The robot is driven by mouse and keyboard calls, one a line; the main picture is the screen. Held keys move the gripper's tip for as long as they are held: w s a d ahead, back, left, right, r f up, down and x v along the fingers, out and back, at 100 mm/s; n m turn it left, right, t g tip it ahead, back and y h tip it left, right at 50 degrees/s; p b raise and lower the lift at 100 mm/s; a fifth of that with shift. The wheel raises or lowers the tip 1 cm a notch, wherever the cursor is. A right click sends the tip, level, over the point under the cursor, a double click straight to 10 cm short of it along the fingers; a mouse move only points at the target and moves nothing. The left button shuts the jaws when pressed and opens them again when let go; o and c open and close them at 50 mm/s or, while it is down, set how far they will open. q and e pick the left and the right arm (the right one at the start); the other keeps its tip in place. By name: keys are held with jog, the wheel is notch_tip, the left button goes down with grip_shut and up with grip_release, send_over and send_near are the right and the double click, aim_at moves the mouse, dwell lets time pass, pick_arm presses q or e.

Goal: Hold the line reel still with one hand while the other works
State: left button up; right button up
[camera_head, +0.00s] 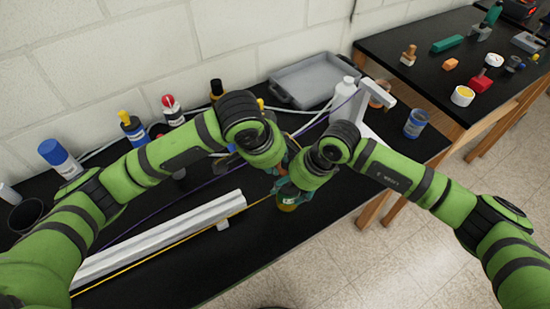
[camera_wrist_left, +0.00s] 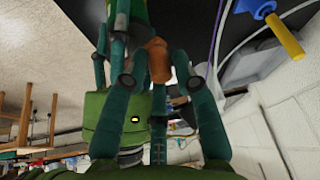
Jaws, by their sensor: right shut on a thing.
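In the left wrist view, the left fingers (camera_wrist_left: 158,62) stand on both sides of an orange-brown piece (camera_wrist_left: 158,60). I cannot tell whether they grip it. Green and teal parts of the other arm crowd this view.
A white upright (camera_head: 372,105) and a blue can (camera_head: 416,123) are at right. Bottles line the wall. A second bench (camera_head: 440,75) holds several small parts.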

pick_arm(q)
grip_shut()
jog(key=shift+w+d+m+g+h, duration=0.1)
jog(key=shift+w+m+g+h, duration=0.15)
jog(key=shift+m, duration=0.55)
jog(key=shift+w+d+m+g+h, duration=0.15)
jog(key=shift+w+m+g, duration=0.15)
jog(key=shift+m, duration=0.5)
jog(key=shift+a, duration=0.15)
jog(key=o, duration=0.7)
grip_release()
jog(key=shift+o, duration=0.2)
jog(key=shift+s, duration=0.1)
